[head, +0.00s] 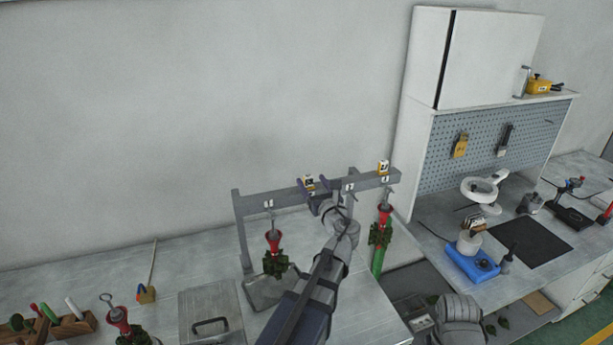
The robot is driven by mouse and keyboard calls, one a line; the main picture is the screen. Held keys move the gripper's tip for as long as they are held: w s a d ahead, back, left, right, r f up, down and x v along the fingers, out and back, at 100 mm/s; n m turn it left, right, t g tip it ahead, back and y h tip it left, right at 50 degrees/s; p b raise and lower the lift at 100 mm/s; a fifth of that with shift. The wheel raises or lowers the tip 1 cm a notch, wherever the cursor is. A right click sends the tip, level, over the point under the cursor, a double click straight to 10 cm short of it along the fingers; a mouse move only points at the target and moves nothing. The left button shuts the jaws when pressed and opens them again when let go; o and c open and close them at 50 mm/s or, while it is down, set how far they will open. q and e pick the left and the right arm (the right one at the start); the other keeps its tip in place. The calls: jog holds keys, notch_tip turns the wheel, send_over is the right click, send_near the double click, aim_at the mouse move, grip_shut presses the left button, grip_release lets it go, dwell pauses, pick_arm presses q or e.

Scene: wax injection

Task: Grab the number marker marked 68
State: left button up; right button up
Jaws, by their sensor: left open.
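The digits are too small to read, so I cannot tell which is 68. My left gripper (317,195) is open at the bar, its dark fingers right by the left marker. I cannot tell whether they touch it. My left arm hides part of the rack. My right gripper is not in view.
Red and green wax trees hang from the rack, one on the left (273,242) and one on the right (381,226). A lidded grey box (211,312) and a wooden tool holder (70,327) stand on the left bench. A blue device (471,262) stands on the right bench.

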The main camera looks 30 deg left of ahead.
aim_at(307, 175)
pick_arm(q)
jog(key=shift+f+x, duration=0.2)
jog(key=shift+x, duration=3.75)
jog(key=shift+d, duration=0.15)
grip_shut()
